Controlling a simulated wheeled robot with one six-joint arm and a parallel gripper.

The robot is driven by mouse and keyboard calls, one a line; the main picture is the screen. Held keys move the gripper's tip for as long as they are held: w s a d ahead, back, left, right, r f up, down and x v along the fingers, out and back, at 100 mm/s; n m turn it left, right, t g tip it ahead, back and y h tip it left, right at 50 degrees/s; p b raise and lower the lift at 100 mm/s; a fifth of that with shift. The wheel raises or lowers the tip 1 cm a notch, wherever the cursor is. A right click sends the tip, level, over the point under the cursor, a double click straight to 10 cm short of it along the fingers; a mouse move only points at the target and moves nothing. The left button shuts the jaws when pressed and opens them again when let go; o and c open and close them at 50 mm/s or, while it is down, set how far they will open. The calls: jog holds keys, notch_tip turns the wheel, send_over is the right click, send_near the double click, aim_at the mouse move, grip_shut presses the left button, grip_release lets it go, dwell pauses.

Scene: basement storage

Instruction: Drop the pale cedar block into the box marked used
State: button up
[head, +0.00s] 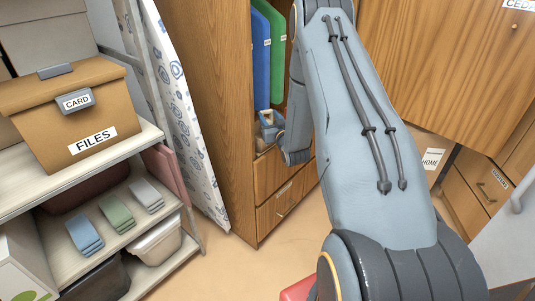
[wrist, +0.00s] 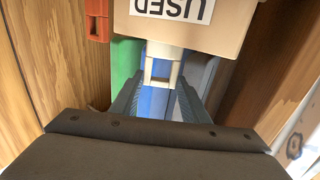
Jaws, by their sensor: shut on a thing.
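My gripper (wrist: 160,88) is shut on a pale cream block (wrist: 162,72), which I take for the pale cedar block. The block sits between the two fingertips and partly overlaps the edge of a cardboard box marked USED (wrist: 230,30), whose label reads upside down in the wrist view. I cannot tell whether block and box touch. In the head view my gripper (head: 268,122) is at the open wardrobe, below the hanging garments, with a small pale bit of the block showing.
The wardrobe (head: 215,100) holds blue (head: 261,60) and green (head: 277,50) garments, with drawers (head: 280,205) below. A red-brown piece (wrist: 97,20) is beside the USED box. Shelves at left hold a FILES box (head: 75,115) and folded cloths. A HOME box (head: 433,160) stands at right.

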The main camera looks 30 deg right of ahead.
jog(key=shift+f, duration=0.5)
jog(key=o, duration=1.1)
jog(key=shift+s, duration=0.1)
jog(key=s+a, duration=0.1)
jog(key=s, duration=0.6)
jog(key=shift+s+b, duration=0.25)
jog(key=shift+b, duration=0.2)
